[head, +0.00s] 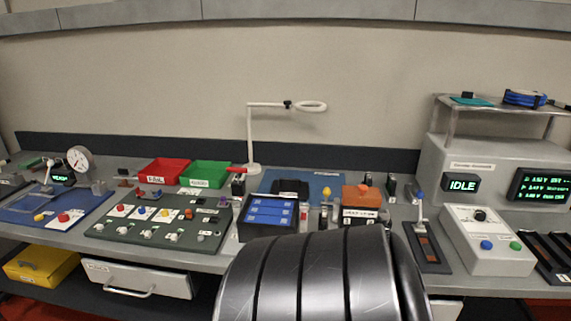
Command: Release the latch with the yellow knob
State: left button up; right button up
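A small yellow knob (326,192) stands upright in the middle of the bench, between a dark tray with blue cells (268,213) and an orange block (362,197). The fixture under it is too small to make out, so I cannot tell whether a latch is shut. A flat yellow knob (39,217) is on a blue mat at the far left, and another yellow knob (166,213) is on the dark green panel. Neither of my grippers shows; a large dark ribbed part, probably mine, fills the lower middle and hides the bench's front edge there.
A red bin (163,171) and a green bin (206,175) stand at the back. A white ring lamp (252,135) rises behind the middle. A lever stand (424,240) and a grey button box (484,243) are at right, below an IDLE display (461,185).

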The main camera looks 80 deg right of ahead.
aim_at(327, 192)
jog(key=z, duration=1.5)
jog(key=l+z, duration=0.25)
jog(key=z, duration=0.2)
jog(key=i+l+z, duration=0.1)
jog(key=l+z, duration=0.15)
jog(key=z, duration=0.25)
jog(key=i+l+z, duration=0.1)
jog(key=l+z, duration=0.15)
jog(key=z, duration=0.2)
